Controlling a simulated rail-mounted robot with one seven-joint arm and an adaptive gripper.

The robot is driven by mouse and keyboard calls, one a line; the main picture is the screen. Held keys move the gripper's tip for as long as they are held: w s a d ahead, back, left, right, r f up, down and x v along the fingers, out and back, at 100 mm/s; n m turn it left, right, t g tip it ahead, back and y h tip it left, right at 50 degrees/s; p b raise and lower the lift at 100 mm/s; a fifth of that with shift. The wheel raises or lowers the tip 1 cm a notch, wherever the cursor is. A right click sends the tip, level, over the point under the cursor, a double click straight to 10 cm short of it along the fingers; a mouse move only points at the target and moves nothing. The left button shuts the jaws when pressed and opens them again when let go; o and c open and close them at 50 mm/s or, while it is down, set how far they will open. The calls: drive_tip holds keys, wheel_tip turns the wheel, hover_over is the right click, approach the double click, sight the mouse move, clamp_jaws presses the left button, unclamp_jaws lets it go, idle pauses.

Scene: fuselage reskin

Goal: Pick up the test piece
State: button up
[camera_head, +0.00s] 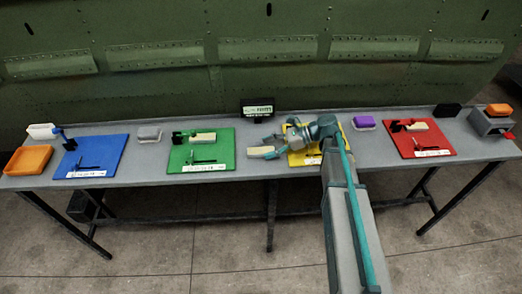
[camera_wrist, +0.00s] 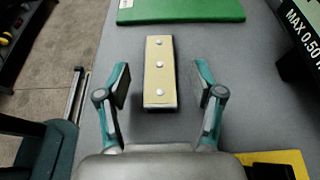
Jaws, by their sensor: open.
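The test piece, a beige strip with three white round dots on a dark base, lies on the bare grey table in the wrist view (camera_wrist: 160,62). Its near end sits between the fingers of my gripper (camera_wrist: 161,88), with a gap on either side. My gripper is open and holds nothing. In the head view my gripper (camera_head: 273,152) is low over the table between the green and yellow boards, and the test piece shows at its left end (camera_head: 258,150).
The green board (camera_head: 212,160) lies left of my gripper and the yellow board (camera_head: 303,158) lies under my arm. A black sign (camera_head: 257,109) stands at the back. Blue (camera_head: 101,147) and red (camera_head: 433,145) boards lie farther out. An orange tray (camera_head: 27,160) is far left.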

sight(257, 150)
drive_tip(key=x, duration=0.3)
drive_tip(key=shift+a+p, duration=0.1)
drive_tip(key=shift+p, duration=0.3)
drive_tip(key=c, duration=1.3)
drive_tip(key=shift+o, duration=0.2)
drive_tip(key=shift+r, duration=0.1)
